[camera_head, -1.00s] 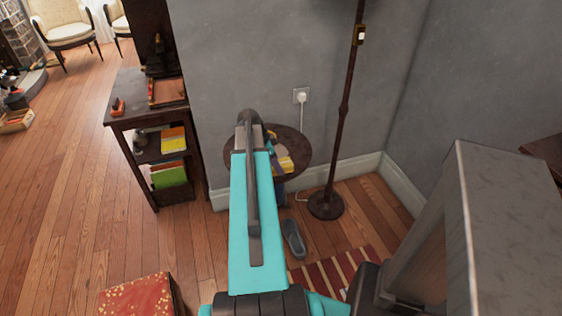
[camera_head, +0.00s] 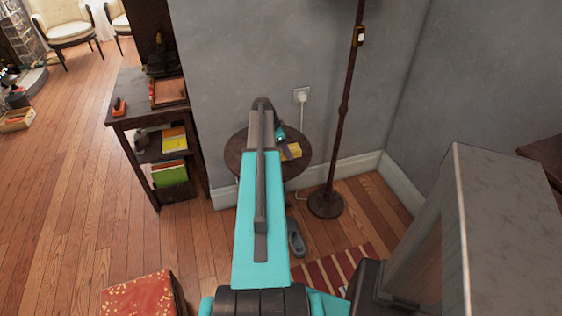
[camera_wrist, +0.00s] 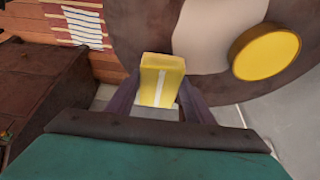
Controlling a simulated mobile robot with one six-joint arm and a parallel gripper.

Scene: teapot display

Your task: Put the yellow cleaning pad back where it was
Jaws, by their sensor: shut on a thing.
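The yellow cleaning pad (camera_wrist: 161,72), a block with a pale stripe, is between the two dark fingers of my gripper (camera_wrist: 160,98) in the wrist view. The gripper is shut on it. Behind it in that view is the round dark table (camera_wrist: 222,90). In the head view, a yellow patch (camera_head: 294,149) shows beside my gripper, over the right part of the round table (camera_head: 240,161). My arm hides much of the gripper there. I cannot tell whether the pad touches the tabletop.
A yellow round thing (camera_wrist: 266,52) and a pale flat piece (camera_wrist: 205,35) are on the table. A lamp pole (camera_head: 341,125) stands right of the table, with a wall behind. A dark shelf (camera_head: 150,140) is at left. A grey shoe (camera_head: 296,240) lies on the floor.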

